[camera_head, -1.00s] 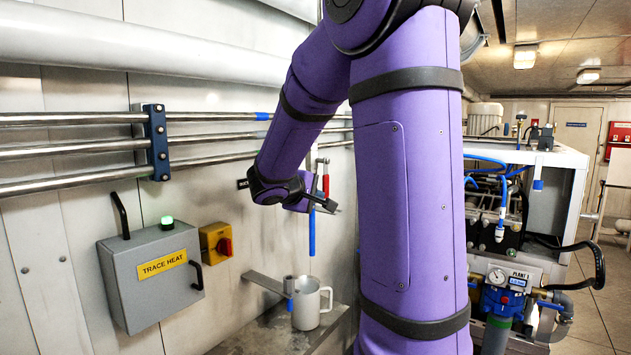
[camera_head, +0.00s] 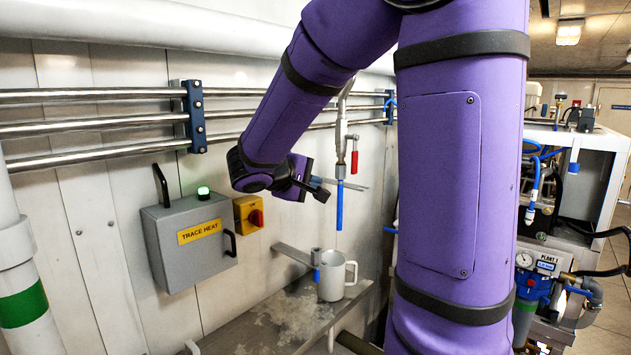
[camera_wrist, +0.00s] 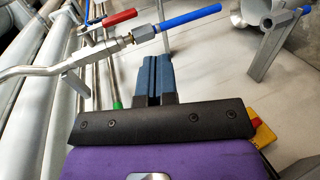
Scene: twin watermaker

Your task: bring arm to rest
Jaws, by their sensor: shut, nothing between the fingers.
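My purple arm rises through the right half of the head view and bends down at the left. My gripper (camera_head: 318,190) hangs near the wall, to the left of the tap. In the wrist view its two blue fingers (camera_wrist: 154,80) are together with nothing between them. The fingertips in the head view are small and partly hidden by the wrist. The tap with a red handle (camera_head: 354,160) and a blue spout tube (camera_head: 339,205) is just right of my gripper; it also shows in the wrist view. I cannot tell the exact gap between them.
A grey jug (camera_head: 331,280) stands on the bench (camera_head: 285,318) below the tap, by a metal bracket (camera_head: 292,254). A grey trace heat box (camera_head: 187,243) and a yellow switch (camera_head: 248,214) are on the wall. Steel pipes (camera_head: 90,128) run above. Plant machinery (camera_head: 560,200) stands at the right.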

